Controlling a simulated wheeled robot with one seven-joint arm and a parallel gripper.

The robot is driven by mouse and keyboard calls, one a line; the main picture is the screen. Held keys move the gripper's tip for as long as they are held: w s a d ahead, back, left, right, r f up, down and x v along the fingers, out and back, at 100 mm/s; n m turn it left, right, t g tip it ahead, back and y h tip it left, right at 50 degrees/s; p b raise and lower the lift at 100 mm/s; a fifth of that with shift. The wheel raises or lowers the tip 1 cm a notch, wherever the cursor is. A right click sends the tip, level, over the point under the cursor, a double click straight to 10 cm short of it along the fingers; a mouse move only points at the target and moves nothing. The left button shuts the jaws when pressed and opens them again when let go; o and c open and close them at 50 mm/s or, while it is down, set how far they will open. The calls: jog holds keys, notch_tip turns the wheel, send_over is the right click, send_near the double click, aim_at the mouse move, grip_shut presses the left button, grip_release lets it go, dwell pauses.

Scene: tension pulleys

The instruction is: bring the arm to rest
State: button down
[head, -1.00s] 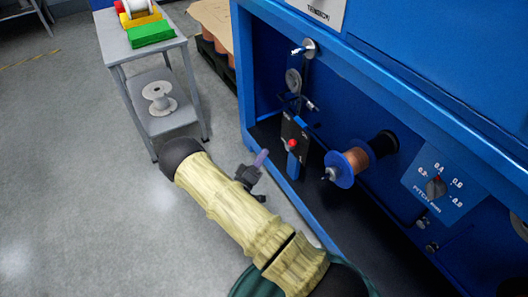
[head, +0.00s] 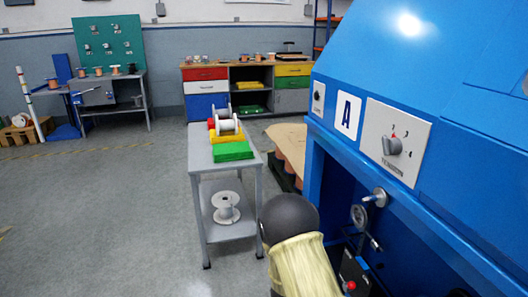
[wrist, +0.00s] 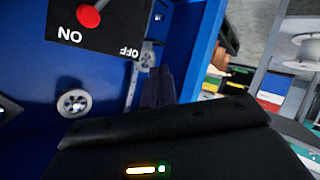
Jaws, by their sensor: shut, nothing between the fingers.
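My gripper (wrist: 158,88) shows in the wrist view as dark fingers, shut and empty, beside the blue machine. In the head view only my arm's dark joint and pale sleeved link show at the bottom; the gripper itself is out of that picture. The blue machine (head: 440,120) fills the right of the head view. A pulley wheel (wrist: 74,103) and a black switch plate (wrist: 115,32) with a red knob (wrist: 90,16) are near the gripper in the wrist view. The red knob also shows low in the head view (head: 350,286).
A grey trolley (head: 229,175) holding coloured bins and white spools stands just beyond my arm. Behind it are a drawer cabinet (head: 206,90) and a workbench with a green pegboard (head: 108,42). The grey floor (head: 100,220) at left is clear.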

jog(key=s+a+r+g+y+p, duration=0.35)
jog(key=s+r+y, duration=0.35)
jog(key=s+r, duration=0.3)
jog(key=s+d+r+n+g+p, duration=0.1)
jog(key=s+r+g, duration=0.1)
jog(key=s+r, duration=0.35)
jog(key=s+d+r+g+p, duration=0.1)
jog(key=s+r+g, duration=0.15)
jog(key=s, duration=0.65)
jog(key=w+p+v, duration=0.2)
jog(key=p+v, duration=1)
jog(key=w+d+r+p+v, duration=0.1)
jog(key=w+p+v, duration=0.2)
jog(key=p+v, duration=0.9)
jog(key=w+d+p+v, duration=0.1)
jog(key=w+p+v, duration=0.1)
jog(key=p+v, duration=1.1)
jog(key=shift+w+d+r+y+p, duration=0.15)
jog(key=shift+w+r+y+p, duration=0.2)
jog(key=shift+r, duration=0.15)
jog(key=shift+d, duration=0.1)
